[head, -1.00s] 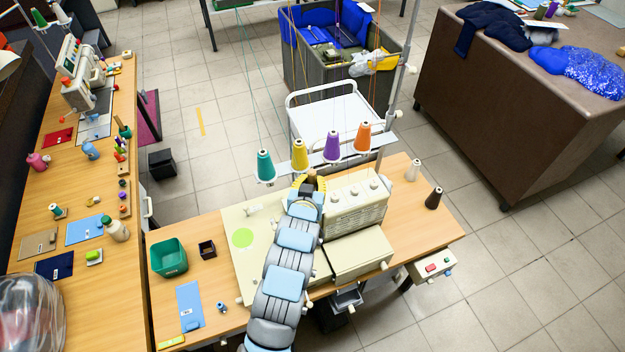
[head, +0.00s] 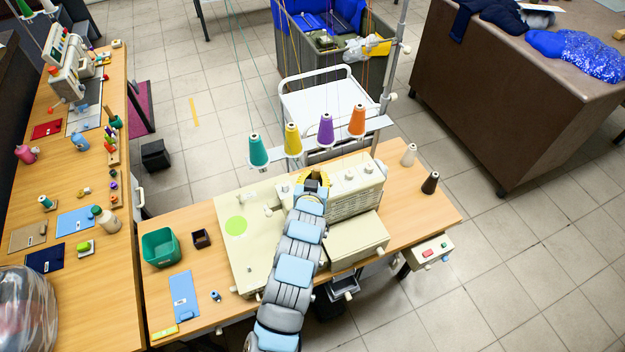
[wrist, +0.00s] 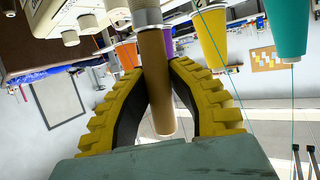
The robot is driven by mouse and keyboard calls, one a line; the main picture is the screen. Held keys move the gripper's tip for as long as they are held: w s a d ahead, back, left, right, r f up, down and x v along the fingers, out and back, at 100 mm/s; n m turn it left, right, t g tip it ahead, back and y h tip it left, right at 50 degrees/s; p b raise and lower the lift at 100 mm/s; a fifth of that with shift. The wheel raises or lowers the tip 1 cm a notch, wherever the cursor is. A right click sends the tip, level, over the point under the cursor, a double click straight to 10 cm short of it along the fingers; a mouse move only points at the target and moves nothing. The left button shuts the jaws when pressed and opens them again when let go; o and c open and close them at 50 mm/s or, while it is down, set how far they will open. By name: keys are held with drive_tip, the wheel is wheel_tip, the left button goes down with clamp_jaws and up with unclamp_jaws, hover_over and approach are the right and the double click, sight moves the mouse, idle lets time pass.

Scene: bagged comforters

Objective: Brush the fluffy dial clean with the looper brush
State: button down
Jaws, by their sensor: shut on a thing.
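My gripper (head: 316,180) is over the cream sewing machine (head: 350,208), close to its left face. In the wrist view my yellow ribbed fingers (wrist: 156,72) are shut on a brown, wooden-looking cylindrical handle (wrist: 157,100), which I take to be the looper brush. A pale collar (wrist: 147,14) joins the handle at the top edge; the bristles are out of view. Cream knobs (wrist: 88,23) show at the upper left of the wrist view, apart from the handle. I cannot tell which knob is the fluffy dial, and no lint can be made out.
Teal (head: 258,151), yellow (head: 292,140), purple (head: 326,132) and orange (head: 357,122) thread cones stand behind the machine, with threads running upward. A green bin (head: 162,247) and small dark box (head: 202,239) sit left on the table (head: 212,315).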

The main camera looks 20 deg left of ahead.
sight(320, 169)
drive_tip(key=shift+w+d+f, duration=0.1)
drive_tip(key=shift+w+d, duration=0.25)
drive_tip(key=shift+s+p, duration=0.1)
drive_tip(key=shift+p, duration=0.2)
drive_tip(key=shift+s+a+f+p, duration=0.2)
drive_tip(key=shift+s+a+p, duration=0.05)
drive_tip(key=shift+s+a, duration=0.4)
drive_tip(key=shift+s+a+f+p, duration=0.2)
drive_tip(key=shift+s+a+p, duration=0.05)
drive_tip(key=shift+s+a, duration=0.35)
drive_tip(key=shift+w+d+f+b, duration=0.35)
drive_tip(key=shift+w+d+b, duration=0.2)
drive_tip(key=shift+w+d, duration=0.3)
drive_tip(key=shift+w+d+f+b, duration=0.3)
drive_tip(key=shift+w+d+b, duration=0.15)
drive_tip(key=shift+d, duration=0.15)
wheel_tip(320, 169, up, 7)
drive_tip(key=shift+f+p, duration=0.2)
drive_tip(key=shift+p, duration=0.6)
drive_tip(key=shift+s+r+p, duration=0.1)
drive_tip(key=shift+r+p, duration=0.4)
drive_tip(key=shift+r, duration=1.5)
